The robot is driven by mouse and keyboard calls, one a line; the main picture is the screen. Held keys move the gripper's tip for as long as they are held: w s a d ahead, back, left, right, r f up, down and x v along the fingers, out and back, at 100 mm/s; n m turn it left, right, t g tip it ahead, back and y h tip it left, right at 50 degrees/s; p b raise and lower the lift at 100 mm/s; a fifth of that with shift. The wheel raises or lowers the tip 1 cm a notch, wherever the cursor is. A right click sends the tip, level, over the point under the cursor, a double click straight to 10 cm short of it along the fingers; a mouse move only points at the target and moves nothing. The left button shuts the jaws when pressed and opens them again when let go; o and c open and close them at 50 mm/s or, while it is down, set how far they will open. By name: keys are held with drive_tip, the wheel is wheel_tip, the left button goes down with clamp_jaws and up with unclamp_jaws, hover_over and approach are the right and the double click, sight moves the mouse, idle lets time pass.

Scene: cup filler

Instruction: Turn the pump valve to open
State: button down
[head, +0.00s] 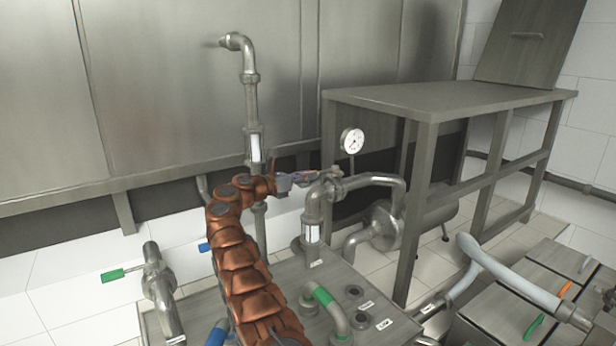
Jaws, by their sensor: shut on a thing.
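My copper-coloured arm reaches up from the bottom. My gripper (312,176) is at its end, near the middle of the view. It is shut on the pump valve's handle, which the fingers mostly hide. The metal pump valve (336,184) is just right of the fingertips, on top of an upright pipe (312,212). A curved pipe (378,180) runs from it to the right, down to the round metal pump (384,226). I cannot tell the handle's exact angle.
A round gauge (352,141) stands just above the valve. A metal table (450,97) is behind to the right. A green-handled valve (112,275) is at left. A pipe with a green band (322,296) stands on the metal top below. A steel wall (180,90) is behind.

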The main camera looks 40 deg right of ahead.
drive_tip(key=shift+w+r, duration=0.1)
drive_tip(key=shift+r, duration=0.1)
drive_tip(key=c, duration=1.2)
unclamp_jaws()
drive_tip(key=o, duration=0.3)
drive_tip(key=shift+f, duration=0.15)
drive_tip(key=shift+a, duration=0.15)
drive_tip(key=shift+a+f, duration=0.1)
drive_tip(key=shift+a, duration=0.55)
drive_tip(key=a, duration=1)
drive_tip(key=shift+w+a, duration=0.2)
drive_tip(key=shift+w, duration=0.05)
